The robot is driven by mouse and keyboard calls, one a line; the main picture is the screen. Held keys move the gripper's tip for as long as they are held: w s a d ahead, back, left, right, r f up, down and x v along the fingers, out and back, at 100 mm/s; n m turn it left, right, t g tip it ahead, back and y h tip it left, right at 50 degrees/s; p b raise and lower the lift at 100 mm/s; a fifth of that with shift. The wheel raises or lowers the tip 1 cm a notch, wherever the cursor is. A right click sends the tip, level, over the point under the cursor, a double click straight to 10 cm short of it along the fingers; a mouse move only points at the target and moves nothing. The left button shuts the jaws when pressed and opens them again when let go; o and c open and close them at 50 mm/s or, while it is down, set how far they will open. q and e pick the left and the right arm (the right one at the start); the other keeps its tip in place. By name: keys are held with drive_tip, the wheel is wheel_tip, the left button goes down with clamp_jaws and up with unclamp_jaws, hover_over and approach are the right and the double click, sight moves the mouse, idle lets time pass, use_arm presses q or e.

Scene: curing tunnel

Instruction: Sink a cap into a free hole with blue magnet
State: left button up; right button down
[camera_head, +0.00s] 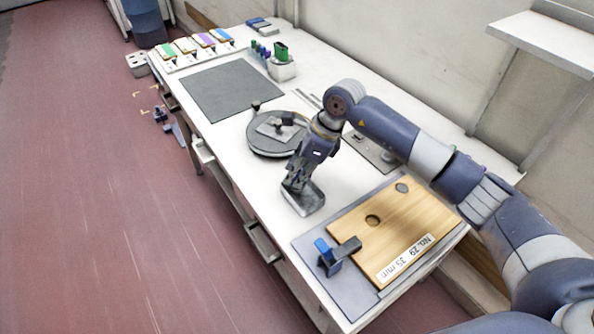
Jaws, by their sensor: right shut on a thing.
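My right gripper (293,186) points down at the small grey metal tray (312,204) near the table's front edge. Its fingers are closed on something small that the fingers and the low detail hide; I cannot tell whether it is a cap. The wooden board (420,215), labelled "No. 29 35 mm", lies on a grey plate at the right end. It has a dark open hole (373,220) and a grey round spot (402,188), perhaps a filled hole. A blue-and-dark block (328,257) stands at the board's left edge; I cannot tell if it is a magnet. My left gripper is out of view.
A dark round turntable (270,139) with a small fixture stands behind the tray. A grey mat (232,90) lies further back. A white holder (282,70) carries green, blue and purple items. Several colour-marked boards (186,45) lie at the far end. A shelf (545,40) overhangs at right.

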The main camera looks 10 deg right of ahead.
drive_tip(key=shift+r+p, duration=1)
drive_tip(key=shift+r, duration=1.1)
